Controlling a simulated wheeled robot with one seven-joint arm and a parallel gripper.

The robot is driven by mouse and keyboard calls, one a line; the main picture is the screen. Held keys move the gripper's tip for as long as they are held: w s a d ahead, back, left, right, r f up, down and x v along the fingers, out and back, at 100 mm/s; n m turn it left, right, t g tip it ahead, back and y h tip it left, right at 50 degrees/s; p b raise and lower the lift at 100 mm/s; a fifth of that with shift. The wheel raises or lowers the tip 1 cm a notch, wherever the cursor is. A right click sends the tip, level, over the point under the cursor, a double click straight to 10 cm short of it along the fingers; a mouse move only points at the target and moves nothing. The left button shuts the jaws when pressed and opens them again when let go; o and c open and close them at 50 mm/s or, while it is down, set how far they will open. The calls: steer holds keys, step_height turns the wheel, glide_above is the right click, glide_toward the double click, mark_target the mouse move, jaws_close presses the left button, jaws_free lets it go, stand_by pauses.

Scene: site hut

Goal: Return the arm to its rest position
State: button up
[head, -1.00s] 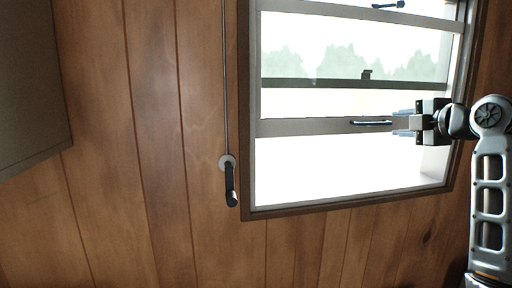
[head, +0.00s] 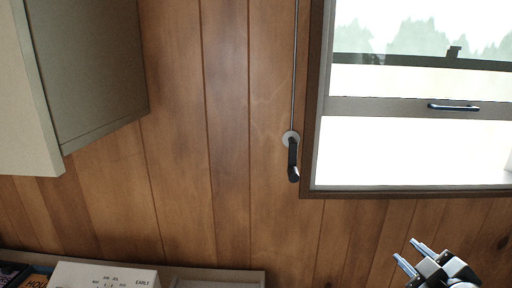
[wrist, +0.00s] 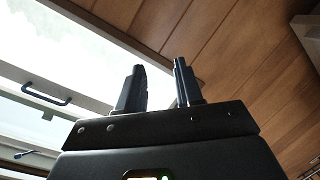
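My gripper (head: 408,255) is at the lower right of the head view, below the window and in front of the wood-panelled wall. Its two fingers stand apart with nothing between them. In the wrist view the fingers (wrist: 158,88) also show apart and empty, pointing up past the window frame towards the panelling. Most of my arm is out of the head view.
The window (head: 415,150) with its bar handle (head: 454,107) is at the right. A crank handle (head: 293,160) hangs on a rod left of it. A cabinet (head: 95,85) juts out at upper left. A white box (head: 105,276) and a ledge (head: 215,278) are at the bottom left.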

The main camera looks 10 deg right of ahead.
steer(key=s+a+f+m, duration=0.2)
steer(key=s+a+f, duration=0.3)
steer(key=s+a, duration=0.25)
steer(key=s+a+m+y, duration=0.1)
steer(key=s+a, duration=0.2)
steer(key=s, duration=0.5)
steer(key=s+a+r+m+y, duration=0.1)
steer(key=s+a, duration=0.3)
steer(key=s, duration=0.5)
steer(key=s+a+r+m+y, duration=0.1)
steer(key=s+a, duration=0.3)
steer(key=s, duration=0.4)
steer(key=shift+s+m+y, duration=0.3)
steer(key=shift+m+y, duration=0.2)
steer(key=shift+d, duration=0.1)
